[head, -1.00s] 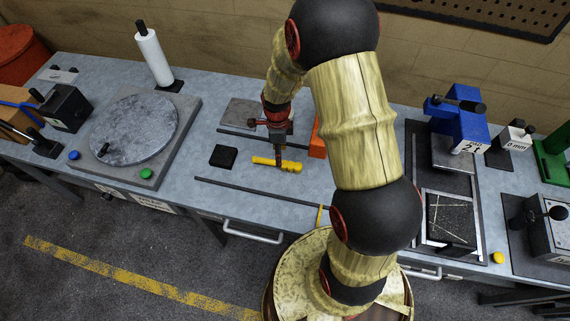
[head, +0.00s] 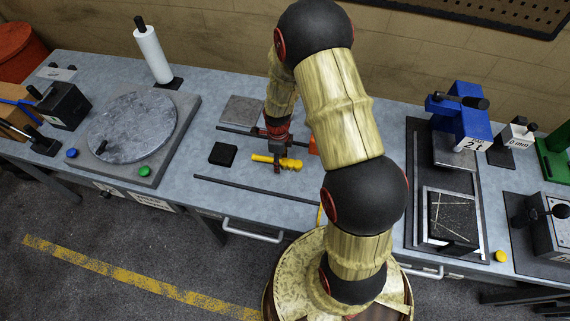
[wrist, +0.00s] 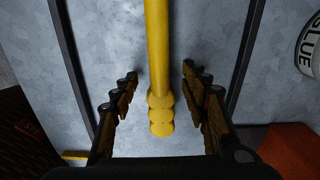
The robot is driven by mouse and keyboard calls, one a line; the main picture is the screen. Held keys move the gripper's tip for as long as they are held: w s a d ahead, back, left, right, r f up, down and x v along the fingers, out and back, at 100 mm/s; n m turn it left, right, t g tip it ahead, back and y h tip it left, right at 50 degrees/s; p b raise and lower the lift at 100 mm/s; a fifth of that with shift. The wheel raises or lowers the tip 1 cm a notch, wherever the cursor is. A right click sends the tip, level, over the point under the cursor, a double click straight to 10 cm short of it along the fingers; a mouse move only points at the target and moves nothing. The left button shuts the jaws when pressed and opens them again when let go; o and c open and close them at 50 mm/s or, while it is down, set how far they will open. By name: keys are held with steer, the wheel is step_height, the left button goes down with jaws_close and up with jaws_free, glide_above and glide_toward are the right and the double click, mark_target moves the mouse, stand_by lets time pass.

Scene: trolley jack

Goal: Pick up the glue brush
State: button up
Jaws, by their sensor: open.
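A yellow rod-like tool, seemingly the glue brush (head: 262,157), lies flat on the grey bench; I see no bristles. In the wrist view its yellow handle (wrist: 157,45) runs down the middle and ends in rounded ridges. My gripper (head: 277,166) is low over this tool in the head view. In the wrist view my gripper (wrist: 160,75) is open, with one finger on each side of the handle and a visible gap on both sides. Part of the tool is hidden behind the fingers in the head view.
Dark bars lie in front of the tool (head: 250,188) and behind it (head: 232,130). A black block (head: 223,154) is to the left, an orange object (head: 314,146) to the right. A can marked GLUE (wrist: 309,48) stands at right in the wrist view.

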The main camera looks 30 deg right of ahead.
steer(key=c, duration=0.3)
steer(key=c, duration=0.7)
jaws_close()
